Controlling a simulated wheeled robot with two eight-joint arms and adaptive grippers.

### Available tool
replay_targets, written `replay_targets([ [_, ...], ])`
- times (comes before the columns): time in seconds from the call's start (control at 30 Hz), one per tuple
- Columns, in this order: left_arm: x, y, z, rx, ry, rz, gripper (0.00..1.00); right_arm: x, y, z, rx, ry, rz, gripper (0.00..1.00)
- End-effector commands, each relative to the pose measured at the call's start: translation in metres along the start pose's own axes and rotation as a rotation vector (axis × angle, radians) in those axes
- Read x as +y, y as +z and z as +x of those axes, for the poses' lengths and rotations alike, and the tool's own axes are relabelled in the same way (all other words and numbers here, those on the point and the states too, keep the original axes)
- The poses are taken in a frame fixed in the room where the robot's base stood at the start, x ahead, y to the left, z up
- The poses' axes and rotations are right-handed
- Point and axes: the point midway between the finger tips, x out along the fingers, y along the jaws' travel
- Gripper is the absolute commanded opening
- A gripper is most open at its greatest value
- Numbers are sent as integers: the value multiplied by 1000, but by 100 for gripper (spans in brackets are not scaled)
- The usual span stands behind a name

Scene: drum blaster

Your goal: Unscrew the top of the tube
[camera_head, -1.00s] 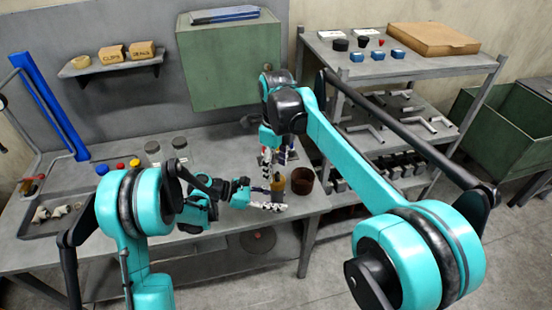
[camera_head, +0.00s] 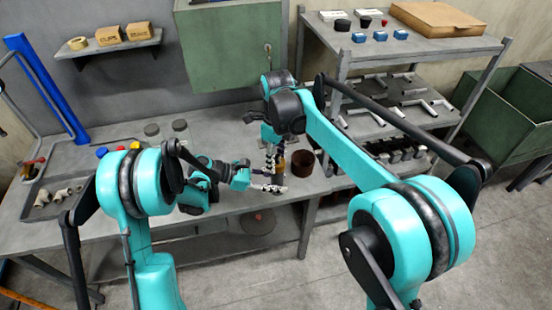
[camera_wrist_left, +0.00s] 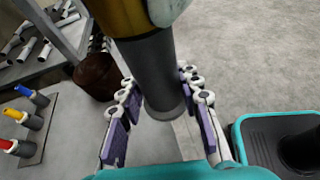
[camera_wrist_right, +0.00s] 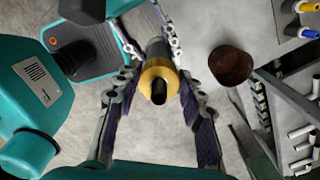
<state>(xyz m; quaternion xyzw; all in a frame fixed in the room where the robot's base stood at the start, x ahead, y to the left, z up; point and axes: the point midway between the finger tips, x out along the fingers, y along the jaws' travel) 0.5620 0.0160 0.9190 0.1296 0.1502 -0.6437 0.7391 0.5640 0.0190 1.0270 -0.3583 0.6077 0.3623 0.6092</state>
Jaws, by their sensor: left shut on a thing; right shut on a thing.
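The tube is a grey cylinder (camera_wrist_left: 160,75) with a brass-yellow top (camera_wrist_right: 149,78). My left gripper (camera_head: 272,187) is around the grey body in the left wrist view, one finger on each side, and shut on it. My right gripper (camera_head: 274,156) comes from above and is shut on the yellow top. In the right wrist view I look down on the top, with a dark centre between the fingers. In the left wrist view the top meets the grey body with no gap visible. The fingers hide much of the tube in the head view.
A brown can (camera_head: 302,164) stands close to the right of the tube on the workbench (camera_head: 225,155). A metal shelf (camera_head: 400,62) is to the right. Two jars (camera_head: 152,131) stand at the back left.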

Motion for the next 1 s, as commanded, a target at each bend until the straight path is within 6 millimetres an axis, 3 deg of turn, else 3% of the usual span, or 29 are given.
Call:
replay_targets([
  [0.17, 2, 2, 0, -4, 4, -2, 0, 4, 0, 0, -1, 7, -195, 4],
  [1.0, 3, 1, -1, -5, 8, -3, 0, 3, -11, -2, -7, 6, -2228, 4],
])
